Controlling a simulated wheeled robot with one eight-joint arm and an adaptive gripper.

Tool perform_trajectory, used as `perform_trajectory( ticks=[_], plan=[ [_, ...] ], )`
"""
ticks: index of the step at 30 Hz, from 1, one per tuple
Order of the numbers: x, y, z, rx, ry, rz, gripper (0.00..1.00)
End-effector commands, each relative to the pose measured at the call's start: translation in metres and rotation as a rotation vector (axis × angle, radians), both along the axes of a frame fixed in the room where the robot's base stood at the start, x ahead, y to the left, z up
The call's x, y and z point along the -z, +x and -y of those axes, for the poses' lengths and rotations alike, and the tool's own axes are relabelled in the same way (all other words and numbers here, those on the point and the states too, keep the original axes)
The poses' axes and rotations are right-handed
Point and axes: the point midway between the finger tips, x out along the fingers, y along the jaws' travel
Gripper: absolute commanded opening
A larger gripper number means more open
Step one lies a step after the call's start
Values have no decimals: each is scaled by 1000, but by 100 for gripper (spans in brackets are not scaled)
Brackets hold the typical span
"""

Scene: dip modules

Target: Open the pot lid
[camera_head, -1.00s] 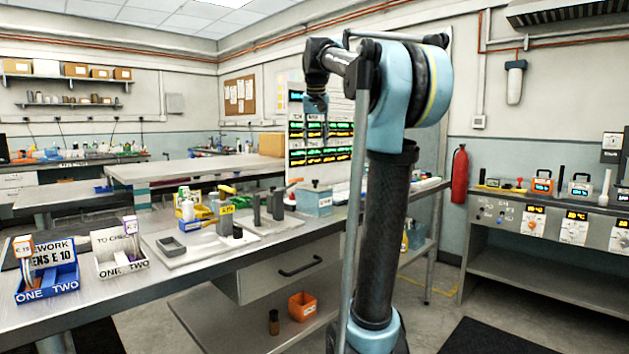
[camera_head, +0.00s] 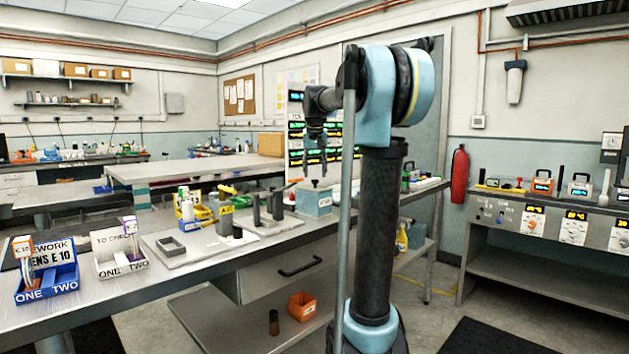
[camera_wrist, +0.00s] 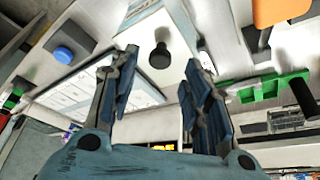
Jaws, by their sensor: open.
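The pot (camera_head: 312,203) is a grey-blue box with a pale lid (camera_head: 314,189) and a small black knob (camera_head: 315,183). It stands at the right end of the workbench. In the wrist view, the knob (camera_wrist: 160,56) sits on the pale lid (camera_wrist: 172,82), between my fingers in the picture. My gripper (camera_head: 315,172) is open and empty, pointing down close above the knob. Its two blue-grey fingers (camera_wrist: 160,72) are spread to either side in the wrist view. I cannot tell the exact gap between fingertips and knob. The lid rests on the pot.
To the pot's left are dark upright posts with an orange-red lever (camera_head: 288,187), and yellow bins (camera_head: 202,211). A grey tray (camera_head: 170,246), a white holder (camera_head: 120,262) and a blue holder (camera_head: 48,284) stand further left. A board with lit displays (camera_head: 297,145) is behind.

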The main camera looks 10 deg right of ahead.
Motion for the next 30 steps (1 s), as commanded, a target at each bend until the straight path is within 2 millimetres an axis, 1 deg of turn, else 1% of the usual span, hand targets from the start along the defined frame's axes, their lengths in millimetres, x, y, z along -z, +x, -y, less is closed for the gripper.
perform_trajectory(
  ticks=[1,3,9,20,21,23,24,26,30],
  plan=[
    [8,3,1,0,0,0,44],
    [16,6,1,0,0,0,44],
    [31,13,2,1,0,0,44],
    [35,14,2,0,0,0,44],
    [35,14,2,0,0,0,35],
    [35,14,2,0,0,0,21],
    [35,14,2,0,0,0,12],
    [35,14,2,0,0,0,0],
    [35,14,2,0,0,0,0]
  ],
)
